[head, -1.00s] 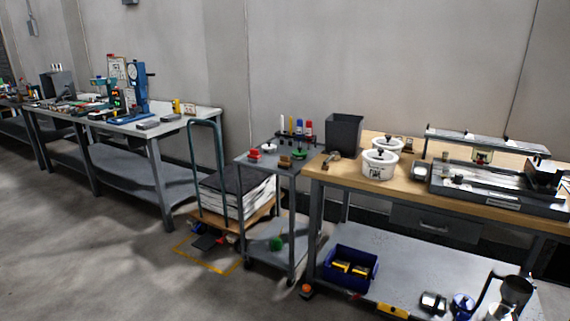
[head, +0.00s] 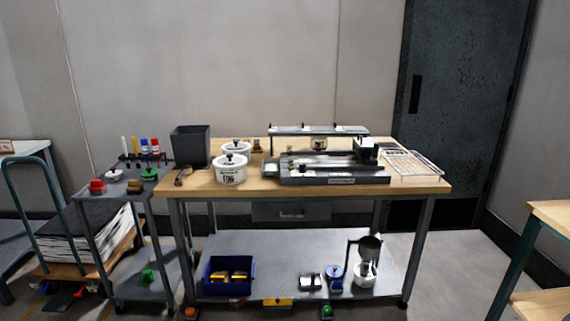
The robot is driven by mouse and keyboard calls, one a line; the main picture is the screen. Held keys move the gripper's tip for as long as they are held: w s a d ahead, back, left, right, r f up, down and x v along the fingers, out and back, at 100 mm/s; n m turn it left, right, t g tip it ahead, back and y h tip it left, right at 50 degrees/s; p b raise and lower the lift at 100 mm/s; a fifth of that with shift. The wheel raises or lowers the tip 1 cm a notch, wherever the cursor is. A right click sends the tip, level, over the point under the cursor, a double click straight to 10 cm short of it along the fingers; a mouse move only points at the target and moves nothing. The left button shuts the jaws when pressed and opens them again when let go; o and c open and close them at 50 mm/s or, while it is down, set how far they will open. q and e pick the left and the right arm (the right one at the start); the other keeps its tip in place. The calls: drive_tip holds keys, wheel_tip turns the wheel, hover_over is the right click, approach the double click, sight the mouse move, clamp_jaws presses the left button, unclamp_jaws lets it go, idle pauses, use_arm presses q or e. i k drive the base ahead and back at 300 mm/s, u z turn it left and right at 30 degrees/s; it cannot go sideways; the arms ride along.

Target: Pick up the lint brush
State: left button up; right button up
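No thing in the head view is clearly a lint brush at this distance. A small brown and dark item (head: 183,176), possibly a brush, lies at the left end of the wooden-topped workbench (head: 420,186), in front of a dark grey bin (head: 190,146). Another small brown item (head: 134,186) lies on the grey cart beside the bench; it is too small to identify. Neither of my grippers is in view.
White lidded pots (head: 230,171) and a dark tray device (head: 335,170) stand on the bench, with a wire rack (head: 412,165) at right. A blue bin (head: 229,275) sits on the lower shelf. The grey cart (head: 113,205) stands left, another table (head: 550,213) right.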

sight(134, 188)
drive_tip(key=u, duration=0.45)
drive_tip(key=i, duration=0.6)
drive_tip(key=u, duration=0.7)
drive_tip(key=i, duration=1.1)
drive_tip(key=z, duration=0.15)
